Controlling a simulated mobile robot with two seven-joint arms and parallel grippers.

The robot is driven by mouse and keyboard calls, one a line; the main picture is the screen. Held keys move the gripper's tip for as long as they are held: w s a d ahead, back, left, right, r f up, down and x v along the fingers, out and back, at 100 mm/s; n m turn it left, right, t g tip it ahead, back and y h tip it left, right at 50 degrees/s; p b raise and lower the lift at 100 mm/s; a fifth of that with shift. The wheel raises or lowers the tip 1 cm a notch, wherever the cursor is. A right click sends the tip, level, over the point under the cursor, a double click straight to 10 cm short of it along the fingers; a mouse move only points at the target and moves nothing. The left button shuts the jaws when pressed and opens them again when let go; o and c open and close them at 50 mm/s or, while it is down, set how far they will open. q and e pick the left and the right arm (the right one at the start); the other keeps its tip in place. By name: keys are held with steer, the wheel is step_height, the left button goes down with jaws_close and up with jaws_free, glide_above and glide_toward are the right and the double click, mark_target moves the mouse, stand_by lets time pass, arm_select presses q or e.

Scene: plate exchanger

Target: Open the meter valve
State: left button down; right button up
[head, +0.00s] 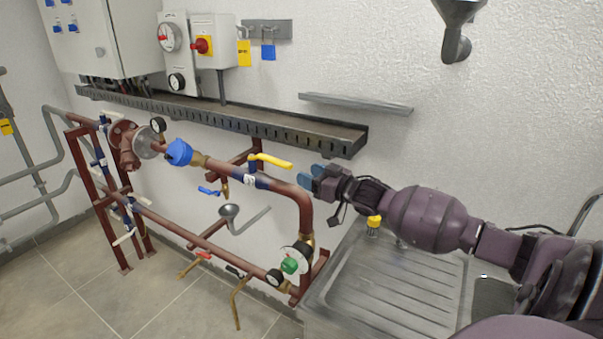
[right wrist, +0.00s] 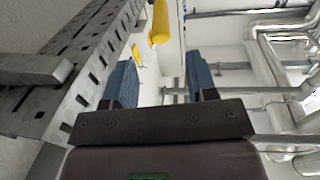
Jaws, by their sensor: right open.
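A blue meter (head: 179,152) sits on the upper red-brown pipe. To its right on that pipe is a valve with a yellow lever (head: 270,160), which points right, roughly along the pipe. No label says that this is the meter valve. My right gripper (head: 314,178) is open and empty, just right of the lever's free end and apart from it. In the right wrist view the yellow lever (right wrist: 160,27) shows ahead, beyond the gap between the blue-padded fingers (right wrist: 160,80). My left gripper is in neither view.
A perforated metal cable tray (head: 225,115) runs along the wall above the pipe. A steel sink (head: 385,280) with a yellow-topped fitting (head: 374,222) stands below my right arm. A blue-handled valve (head: 210,191) and a funnel (head: 229,211) sit below the pipe.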

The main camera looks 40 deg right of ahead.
steer(key=shift+s+d, duration=0.1)
steer(key=shift+s, duration=0.4)
steer(key=shift+c, duration=0.4)
